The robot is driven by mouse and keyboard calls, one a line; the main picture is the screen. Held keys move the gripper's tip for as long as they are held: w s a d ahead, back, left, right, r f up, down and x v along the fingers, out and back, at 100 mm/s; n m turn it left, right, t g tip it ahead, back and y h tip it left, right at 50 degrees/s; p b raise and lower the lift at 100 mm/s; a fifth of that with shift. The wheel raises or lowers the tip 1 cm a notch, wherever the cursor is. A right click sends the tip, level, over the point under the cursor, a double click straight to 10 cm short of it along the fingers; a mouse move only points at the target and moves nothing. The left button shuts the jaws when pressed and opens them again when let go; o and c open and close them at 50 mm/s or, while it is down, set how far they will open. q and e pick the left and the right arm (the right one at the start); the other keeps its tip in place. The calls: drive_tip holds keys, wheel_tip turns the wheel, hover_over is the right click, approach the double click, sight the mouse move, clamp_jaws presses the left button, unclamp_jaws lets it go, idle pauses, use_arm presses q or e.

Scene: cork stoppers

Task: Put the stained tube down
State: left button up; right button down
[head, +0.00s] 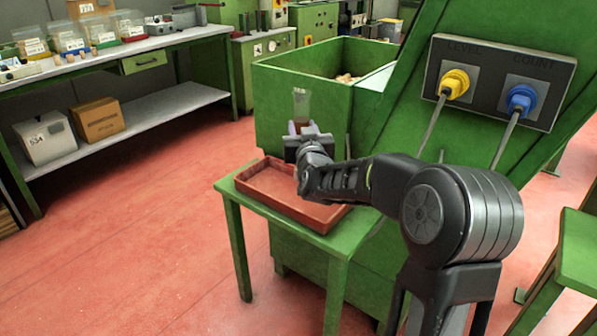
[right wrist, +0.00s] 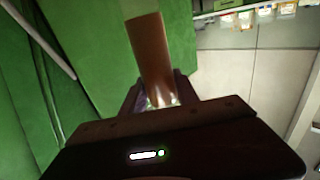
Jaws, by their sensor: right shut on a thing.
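My right gripper (head: 309,130) is shut on a clear tube with brown in its lower part, the stained tube (head: 302,104). In the head view the tube stands roughly upright above the jaws, in front of the green bin. In the right wrist view the tube shows brown (right wrist: 152,60) between the fingers (right wrist: 160,98), against green panels. The gripper is above a red tray (head: 264,204) on a small green table (head: 229,188); my right arm hides part of the tray. The visible part of the tray looks empty. My left gripper is not in view.
A green bin (head: 300,84) with corks (head: 345,77) stands behind the gripper. A sloped green machine has a panel with a yellow plug (head: 455,84) and a blue plug (head: 521,101). A workbench (head: 110,52) with labelled tubs stands at the left. Open red floor (head: 150,220) lies between.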

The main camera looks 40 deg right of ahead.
drive_tip(key=shift+f, duration=1.1)
drive_tip(key=shift+f+b, duration=1.05)
drive_tip(key=shift+f, duration=1.45)
drive_tip(key=shift+f, duration=0.2)
drive_tip(key=c, duration=0.9)
unclamp_jaws()
drive_tip(key=shift+r, duration=0.15)
